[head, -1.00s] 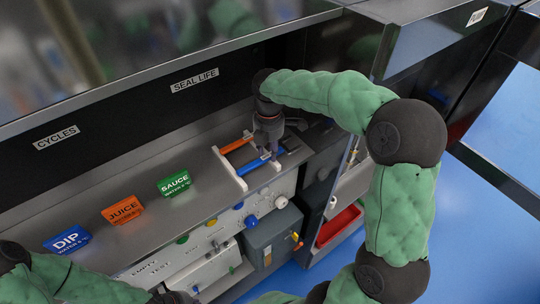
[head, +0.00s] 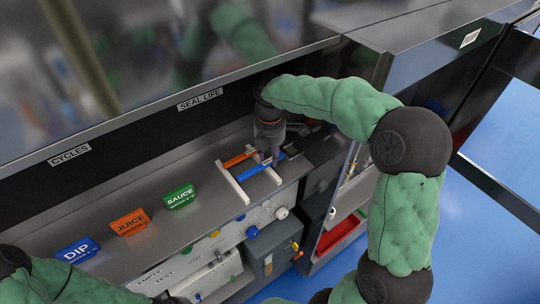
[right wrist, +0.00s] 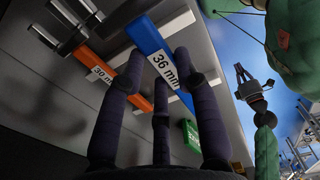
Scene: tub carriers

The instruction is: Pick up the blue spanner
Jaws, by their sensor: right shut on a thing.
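The blue spanner (head: 251,172) lies across a white two-bar rack (head: 233,184) on the grey counter, beside an orange spanner (head: 239,159). In the right wrist view the blue spanner (right wrist: 150,38) carries a "36 mm" label and looks nearer to the camera than the orange one (right wrist: 102,68). My right gripper (head: 268,156) is shut on the blue spanner from above. Whether the spanner is clear of the rack is hard to tell. My left gripper (right wrist: 248,82) shows small in the right wrist view, away from the spanners; its jaw state is unclear.
Blue DIP (head: 78,250), orange JUICE (head: 130,222) and green SAUCE (head: 180,196) signs stand along the counter. A dark wall with labels rises behind it. Below the front edge are knobs and a grey box (head: 272,250). A red tray (head: 340,235) is at the lower right.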

